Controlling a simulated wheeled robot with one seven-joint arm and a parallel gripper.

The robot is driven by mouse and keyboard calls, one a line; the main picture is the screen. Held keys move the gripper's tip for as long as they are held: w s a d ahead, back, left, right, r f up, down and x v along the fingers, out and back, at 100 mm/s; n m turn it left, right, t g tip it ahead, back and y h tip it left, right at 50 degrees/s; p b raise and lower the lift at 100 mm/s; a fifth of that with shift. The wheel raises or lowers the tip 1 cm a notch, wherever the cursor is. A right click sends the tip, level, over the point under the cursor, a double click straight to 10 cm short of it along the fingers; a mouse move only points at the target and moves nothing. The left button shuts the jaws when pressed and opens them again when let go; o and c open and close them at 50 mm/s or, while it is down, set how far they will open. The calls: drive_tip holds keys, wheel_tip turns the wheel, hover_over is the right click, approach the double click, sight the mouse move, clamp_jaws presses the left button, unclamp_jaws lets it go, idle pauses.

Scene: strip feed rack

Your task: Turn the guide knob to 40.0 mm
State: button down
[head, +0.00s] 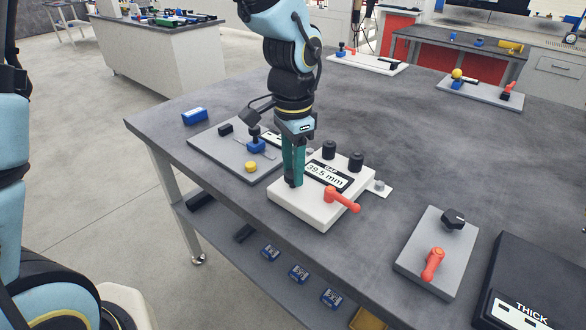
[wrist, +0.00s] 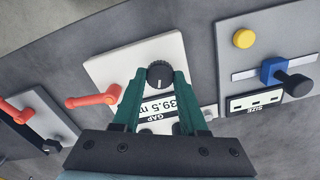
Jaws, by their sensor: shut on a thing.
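The guide knob (wrist: 159,75) is a round black knurled knob on the white gap unit (head: 303,213). In the wrist view it sits between the tips of my green gripper fingers (wrist: 157,80), which are shut on it from both sides. In the head view my gripper (head: 293,184) points straight down at the unit's left part and hides most of the knob. The gap display (head: 326,175) reads 39.5 mm; it also shows, partly covered by a finger, in the wrist view (wrist: 160,108).
A red lever (head: 342,200) sits on the unit's front right. Two black knobs (head: 343,155) stand at its back. A grey plate with a blue slider (head: 256,146) and yellow button (head: 251,167) lies left. A plate with a black knob and red lever (head: 432,265) lies right.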

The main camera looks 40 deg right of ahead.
drive_tip(key=n+b, duration=0.1)
drive_tip(key=n, duration=0.4)
drive_tip(key=shift+n, duration=0.3)
drive_tip(key=shift+n+b, duration=0.3)
drive_tip(key=shift+n, duration=1.9)
drive_tip(key=shift+c, duration=2.2)
unclamp_jaws()
wheel_tip(320, 180, up, 11)
drive_tip(key=b, duration=0.1)
drive_tip(key=shift+f, duration=0.1)
